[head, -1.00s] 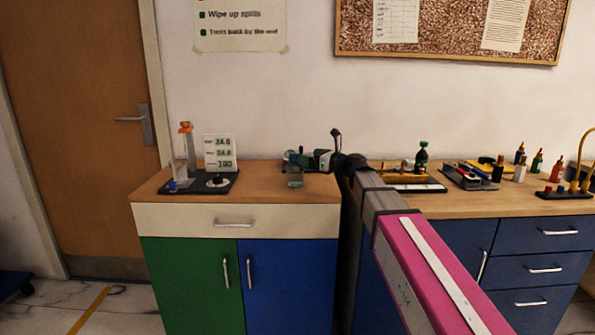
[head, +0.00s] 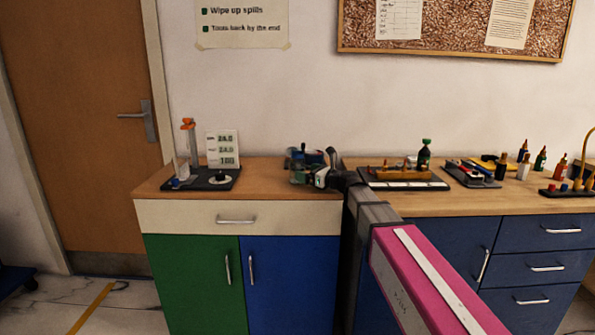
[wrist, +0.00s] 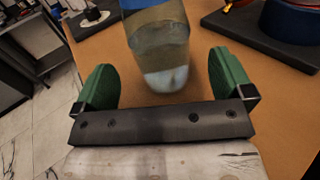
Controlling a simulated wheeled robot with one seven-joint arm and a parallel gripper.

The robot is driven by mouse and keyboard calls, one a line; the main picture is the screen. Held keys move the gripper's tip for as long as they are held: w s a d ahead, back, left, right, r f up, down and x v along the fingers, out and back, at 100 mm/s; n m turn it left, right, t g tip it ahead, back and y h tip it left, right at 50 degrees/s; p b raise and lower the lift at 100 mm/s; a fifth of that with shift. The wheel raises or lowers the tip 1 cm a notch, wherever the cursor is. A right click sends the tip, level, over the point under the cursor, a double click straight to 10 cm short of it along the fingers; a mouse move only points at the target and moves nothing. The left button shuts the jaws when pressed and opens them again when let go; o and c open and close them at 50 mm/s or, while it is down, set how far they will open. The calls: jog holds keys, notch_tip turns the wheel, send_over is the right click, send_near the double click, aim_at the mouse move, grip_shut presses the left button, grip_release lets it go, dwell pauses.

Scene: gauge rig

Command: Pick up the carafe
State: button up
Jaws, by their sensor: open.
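The carafe (wrist: 160,50) is a clear vessel with a blue top and some liquid inside. In the wrist view it stands at the upper middle, on the wooden counter top. My gripper (wrist: 163,63) is open, with one green finger to the left of the carafe and one to the right. Gaps show between the carafe and both fingers, so it is not gripped. In the head view my gripper (head: 301,172) is over the right part of the wooden-topped cabinet, and I cannot make out the carafe clearly there.
A dark board with a display card (head: 223,149) stands at the cabinet's left. A dark base with a blue round part (wrist: 291,20) is close beyond my right finger. The counter between (head: 262,178) is clear. A bench with a bottle (head: 425,155) and tools lies to the right.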

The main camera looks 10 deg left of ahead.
aim_at(303, 163)
jog(key=x, duration=0.5)
jog(key=shift+a, duration=0.1)
jog(key=c, duration=1.2)
jog(key=shift+r, duration=0.15)
jog(key=shift+r, duration=1.35)
jog(key=s+a+r, duration=0.6)
jog(key=a+r, duration=0.2)
jog(key=a, duration=0.1)
jog(key=shift+a, duration=0.35)
